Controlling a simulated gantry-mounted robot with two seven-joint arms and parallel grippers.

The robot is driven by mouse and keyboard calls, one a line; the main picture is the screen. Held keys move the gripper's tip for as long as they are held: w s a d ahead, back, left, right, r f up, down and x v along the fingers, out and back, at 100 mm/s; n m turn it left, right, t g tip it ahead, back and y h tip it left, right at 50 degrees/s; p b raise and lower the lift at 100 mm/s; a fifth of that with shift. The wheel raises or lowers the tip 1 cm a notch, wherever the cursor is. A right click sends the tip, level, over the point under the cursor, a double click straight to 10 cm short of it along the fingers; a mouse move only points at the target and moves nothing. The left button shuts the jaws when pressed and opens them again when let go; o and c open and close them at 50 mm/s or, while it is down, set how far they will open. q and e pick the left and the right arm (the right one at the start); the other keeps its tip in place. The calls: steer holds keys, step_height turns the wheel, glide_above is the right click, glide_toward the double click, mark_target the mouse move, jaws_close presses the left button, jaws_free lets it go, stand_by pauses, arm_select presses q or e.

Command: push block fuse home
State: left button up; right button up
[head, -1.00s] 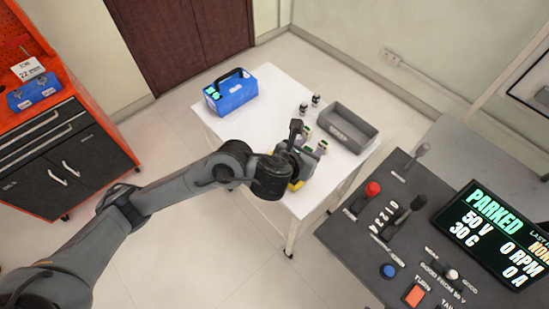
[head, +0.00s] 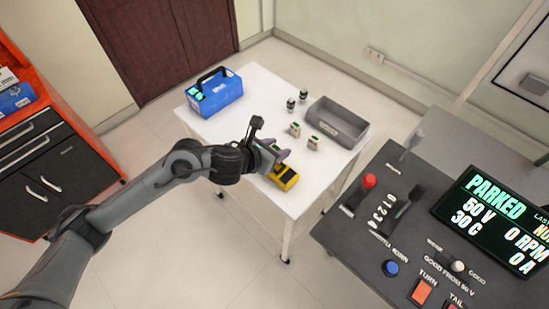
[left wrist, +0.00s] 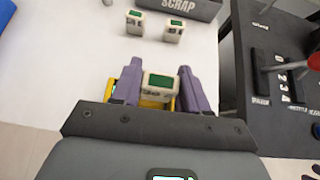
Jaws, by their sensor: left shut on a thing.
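A white block fuse with a green face (left wrist: 160,82) sits between the purple fingers of my left gripper (left wrist: 158,88) in the left wrist view. The gripper is shut on it. In the head view my left gripper (head: 277,154) is over the near part of the white table, beside a yellow device (head: 285,177). A little of the yellow device (left wrist: 170,103) shows behind the fingers in the left wrist view; whether the block touches it I cannot tell. Two similar white blocks with green tops, one at left (head: 295,129) and one at right (head: 314,142), stand on the table. My right gripper is not in view.
A grey bin (head: 337,128) marked SCRAP stands on the table's right side, with two small black-and-white cylinders, one of them nearer (head: 291,104), beside it. A blue toolbox (head: 215,98) is at the far left. A dark control console (head: 375,222) with levers stands right of the table.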

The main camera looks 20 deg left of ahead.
arm_select(q)
steer(key=shift+a+f, duration=0.25)
steer(key=shift+f, duration=0.15)
steer(key=shift+f+b, duration=0.9)
steer(key=shift+f, duration=0.9)
steer(key=shift+r, duration=0.1)
steer(key=shift+f, duration=0.2)
steer(key=o, duration=1.1)
steer(key=shift+c, duration=0.2)
